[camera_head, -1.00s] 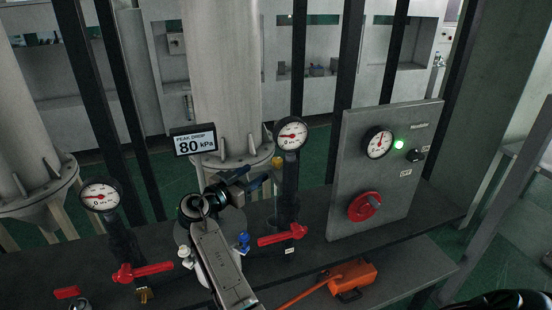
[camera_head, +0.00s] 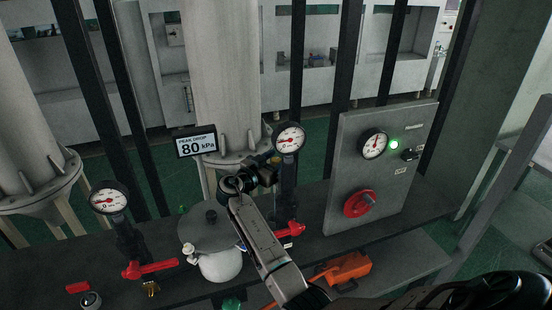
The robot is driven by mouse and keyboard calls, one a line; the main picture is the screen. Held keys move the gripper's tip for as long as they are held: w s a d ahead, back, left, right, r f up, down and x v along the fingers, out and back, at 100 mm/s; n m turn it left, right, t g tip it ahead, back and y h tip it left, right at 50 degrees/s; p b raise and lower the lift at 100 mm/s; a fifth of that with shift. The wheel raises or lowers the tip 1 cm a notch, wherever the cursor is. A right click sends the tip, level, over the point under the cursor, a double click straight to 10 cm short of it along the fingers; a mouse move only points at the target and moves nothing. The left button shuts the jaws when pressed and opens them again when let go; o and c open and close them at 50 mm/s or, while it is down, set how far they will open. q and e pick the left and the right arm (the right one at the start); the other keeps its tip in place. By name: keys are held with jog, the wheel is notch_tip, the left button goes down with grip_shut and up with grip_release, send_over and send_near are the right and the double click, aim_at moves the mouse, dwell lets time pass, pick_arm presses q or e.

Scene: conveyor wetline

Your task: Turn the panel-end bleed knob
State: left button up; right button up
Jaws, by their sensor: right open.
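A grey upright panel (camera_head: 345,150) stands at the right of the bench. It carries a red round knob (camera_head: 358,203) low on its face, a small dark knob (camera_head: 410,154) near its right edge, a dial gauge (camera_head: 373,144) and a lit green lamp (camera_head: 394,143). I cannot tell which knob is the bleed knob. My right gripper (camera_head: 268,169) is open, in front of the middle gauge post and left of the panel, apart from both panel knobs. Its fingers are dark and partly hidden by my wrist. My left gripper is not in view.
A display (camera_head: 196,142) reads PEAK DROP 80 kPa. A lidded pale pot (camera_head: 220,266) stands left of my right arm. Red lever handles (camera_head: 150,269) stick out near the left gauge (camera_head: 108,198) and middle gauge (camera_head: 289,138). An orange tool (camera_head: 350,268) lies below the panel.

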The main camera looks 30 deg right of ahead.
jog(key=c, duration=1)
jog(key=shift+o, duration=0.2)
jog(key=shift+f+t+b, duration=0.25)
jog(key=shift+t+b, duration=0.05)
jog(key=shift+b, duration=0.15)
jog(key=shift+r+n+t+y+b, duration=0.15)
jog(key=shift+n+t+y+b, duration=0.3)
jog(key=shift+n+t, duration=0.3)
jog(key=o, duration=1)
jog(key=shift+c, duration=0.2)
jog(key=shift+a, duration=0.1)
